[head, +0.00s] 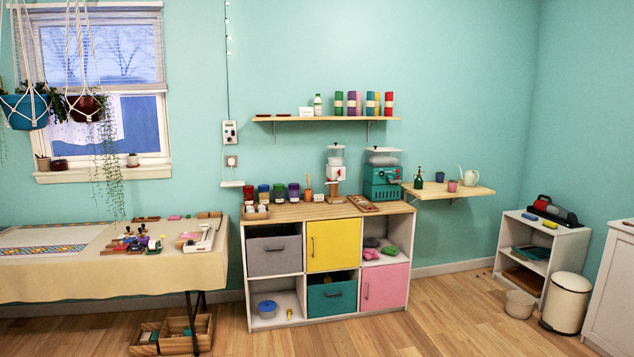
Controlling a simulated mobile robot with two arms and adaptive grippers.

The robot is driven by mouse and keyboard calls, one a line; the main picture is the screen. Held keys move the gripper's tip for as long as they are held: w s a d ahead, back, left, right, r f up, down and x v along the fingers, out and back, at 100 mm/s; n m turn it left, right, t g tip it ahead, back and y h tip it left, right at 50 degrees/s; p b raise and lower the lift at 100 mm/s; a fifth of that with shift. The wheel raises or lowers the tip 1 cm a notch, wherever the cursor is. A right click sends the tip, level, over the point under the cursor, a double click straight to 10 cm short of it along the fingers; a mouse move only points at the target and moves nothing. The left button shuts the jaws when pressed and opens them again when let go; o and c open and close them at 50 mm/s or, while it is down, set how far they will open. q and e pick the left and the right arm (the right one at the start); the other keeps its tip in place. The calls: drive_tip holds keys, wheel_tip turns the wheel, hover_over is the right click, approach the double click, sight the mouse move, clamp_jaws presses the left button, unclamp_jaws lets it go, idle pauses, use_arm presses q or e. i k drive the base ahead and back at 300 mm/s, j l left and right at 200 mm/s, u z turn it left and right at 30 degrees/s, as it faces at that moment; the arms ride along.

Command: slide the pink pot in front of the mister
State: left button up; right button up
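The pink pot (452,186) is small and stands on the wooden wall shelf (480,190) at the right of the cube cabinet. A dark green bottle that looks like the mister (418,179) stands near the left end of the same shelf. The pink pot is to the right of the mister, apart from it and a little closer to the shelf's front edge. Neither of my grippers shows in the head view.
A small blue pot (440,177) stands between the mister and the pink pot, farther back. A white watering can (469,177) is at the right. A teal machine (381,178) stands just left of the shelf. The shelf front below the mister looks clear.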

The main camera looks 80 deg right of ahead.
sight(453, 184)
drive_tip(key=z, duration=3.6)
drive_tip(key=i+l+z, duration=0.3)
drive_tip(key=i, duration=1)
drive_tip(key=i+z, duration=0.3)
drive_tip(key=i, duration=1.8)
drive_tip(key=i+l+u, duration=0.1)
drive_tip(key=i, duration=0.7)
drive_tip(key=i+l, duration=0.1)
drive_tip(key=i, duration=0.7)
drive_tip(key=j+u, duration=0.05)
